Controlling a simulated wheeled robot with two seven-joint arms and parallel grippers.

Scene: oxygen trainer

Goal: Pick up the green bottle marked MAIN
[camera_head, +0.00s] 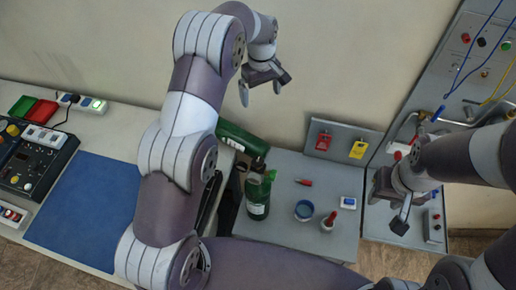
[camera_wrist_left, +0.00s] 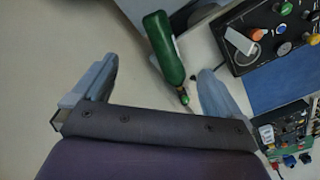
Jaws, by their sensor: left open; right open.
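A green bottle (camera_head: 258,207) with a white label and a green top stands upright on the grey table; the label's words are too small to read. A second green bottle (camera_head: 242,139) lies behind it, partly hidden by my left arm. My left gripper (camera_head: 260,94) is open and empty, raised near the wall above and behind the bottles. In the left wrist view a green bottle (camera_wrist_left: 163,45) with a small valve end shows beyond the open fingers, not touching them; I cannot tell which bottle it is. My right gripper (camera_head: 388,208) is open and empty at the right.
A blue cup (camera_head: 304,210), a red-topped item (camera_head: 329,221) and a small white device (camera_head: 348,202) stand right of the upright bottle. Red (camera_head: 324,141) and yellow (camera_head: 359,149) tags are on a grey panel behind. A blue mat (camera_head: 88,212) and a control box (camera_head: 32,160) are at left.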

